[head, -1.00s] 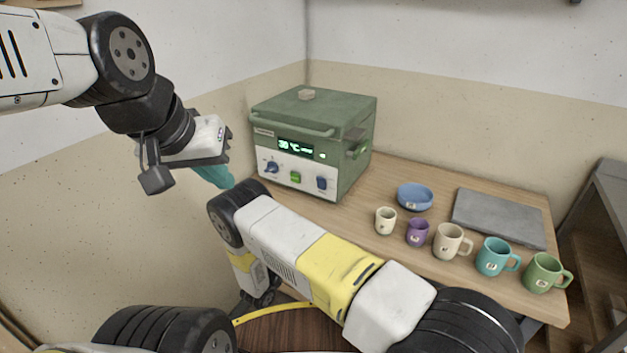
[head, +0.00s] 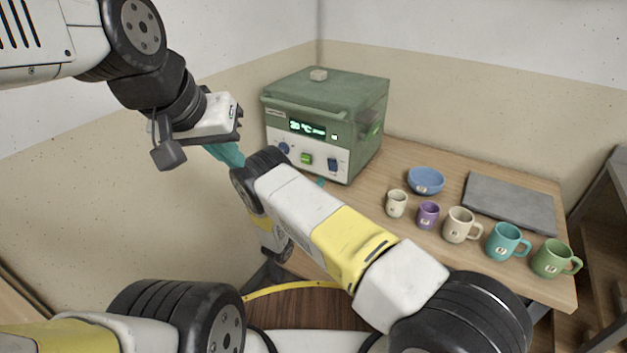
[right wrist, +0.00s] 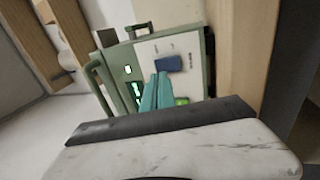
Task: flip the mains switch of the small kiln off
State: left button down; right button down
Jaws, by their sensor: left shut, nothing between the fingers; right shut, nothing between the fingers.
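The small kiln (head: 350,110) is a green box at the back of the table, with a lit display (head: 307,128). Its white front panel has a blue knob (head: 283,148), a green switch (head: 306,158) and a blue switch (head: 333,165). I cannot read which is marked mains. In the right wrist view, my right gripper (right wrist: 163,78) is shut and empty. Its teal fingertips are at the lower edge of the blue switch (right wrist: 169,63); contact is unclear. The green switch (right wrist: 181,101) is beside the fingers. My left gripper (head: 238,162) is shut and empty, left of the kiln.
A blue bowl (head: 426,180), a small cream cup (head: 397,204), a purple cup (head: 428,215) and several mugs stand right of the kiln. A grey slab (head: 510,203) lies behind the mugs. My right arm crosses in front of the kiln.

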aim_at(333, 163)
jog(key=x, duration=0.7)
jog(key=shift+w, duration=0.1)
jog(key=shift+d+r, duration=0.1)
jog(key=shift+w+d+r+g+y, duration=0.1)
jog(key=shift+w+r+g+y, duration=0.25)
jog(key=shift+g, duration=0.35)
jog(key=shift+s+f, duration=0.1)
jog(key=shift+f, duration=0.1)
